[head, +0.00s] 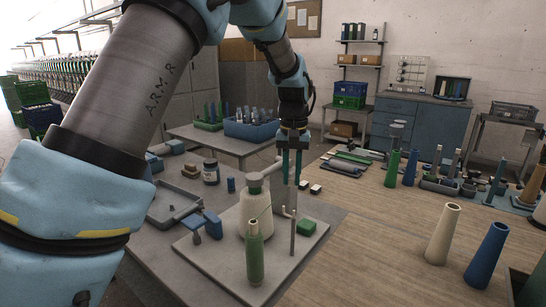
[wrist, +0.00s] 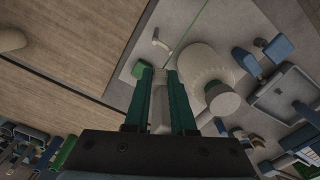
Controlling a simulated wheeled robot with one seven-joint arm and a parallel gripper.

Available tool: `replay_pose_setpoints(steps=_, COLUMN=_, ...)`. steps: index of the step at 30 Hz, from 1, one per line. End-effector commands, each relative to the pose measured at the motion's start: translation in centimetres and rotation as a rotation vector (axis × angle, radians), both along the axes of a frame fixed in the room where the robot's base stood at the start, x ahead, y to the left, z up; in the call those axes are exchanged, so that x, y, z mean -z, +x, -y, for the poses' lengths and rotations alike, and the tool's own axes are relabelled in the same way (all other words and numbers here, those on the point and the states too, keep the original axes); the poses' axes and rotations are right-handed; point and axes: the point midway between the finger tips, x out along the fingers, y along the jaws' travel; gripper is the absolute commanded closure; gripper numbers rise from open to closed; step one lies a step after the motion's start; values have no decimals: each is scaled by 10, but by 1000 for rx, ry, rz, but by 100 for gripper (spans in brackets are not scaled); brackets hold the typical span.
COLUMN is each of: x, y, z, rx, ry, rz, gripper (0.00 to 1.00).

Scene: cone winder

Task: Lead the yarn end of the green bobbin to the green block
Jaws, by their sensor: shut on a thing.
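The green bobbin (head: 255,260) stands upright on a pale plate (head: 199,264), in front of a cream cone-shaped body (head: 256,213). The green block (head: 306,227) lies on the plate's right side, beyond a thin upright post (head: 293,238). My gripper (head: 291,180) points down above the plate, behind the post and above the block. In the wrist view my gripper (wrist: 161,76) has its teal fingers closed around a pale piece (wrist: 160,108). A thin green yarn (wrist: 190,29) runs to the fingertips. A green patch beside the left fingertip may be the block, mostly hidden.
Blue clamp parts (head: 208,224) and a grey tray (head: 174,203) are at left. A wooden table (head: 375,235) at right holds a cream cone (head: 442,234) and a blue cone (head: 486,256).

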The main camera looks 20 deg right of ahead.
Motion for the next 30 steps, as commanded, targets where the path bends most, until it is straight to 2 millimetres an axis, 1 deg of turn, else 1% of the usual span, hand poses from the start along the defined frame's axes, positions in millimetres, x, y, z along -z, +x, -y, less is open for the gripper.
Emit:
replay_pose_setpoints(steps=1, x=11, y=3, z=9, rx=1, ry=2, rz=-2, gripper=99)
replay_pose_setpoints(steps=3, x=25, y=7, z=19, rx=1, ry=2, rz=-2, gripper=99)
replay_pose_setpoints(steps=6, x=38, y=11, z=28, rx=1, ry=1, rz=-1, gripper=99)
replay_pose_setpoints(steps=9, x=47, y=12, z=33, rx=1, ry=1, rz=-1, gripper=99)
replay_pose_setpoints(steps=14, x=57, y=13, z=35, rx=1, ry=-1, rz=-1, gripper=99)
replay_pose_setpoints(steps=24, x=92, y=12, z=34, rx=1, ry=-1, rz=-2, gripper=99)
replay_pose_setpoints(steps=27, x=97, y=12, z=34, rx=0, ry=-2, rz=-1, gripper=99)
replay_pose_setpoints(steps=30, x=98, y=12, z=34, rx=0, ry=-2, rz=-1, gripper=99)
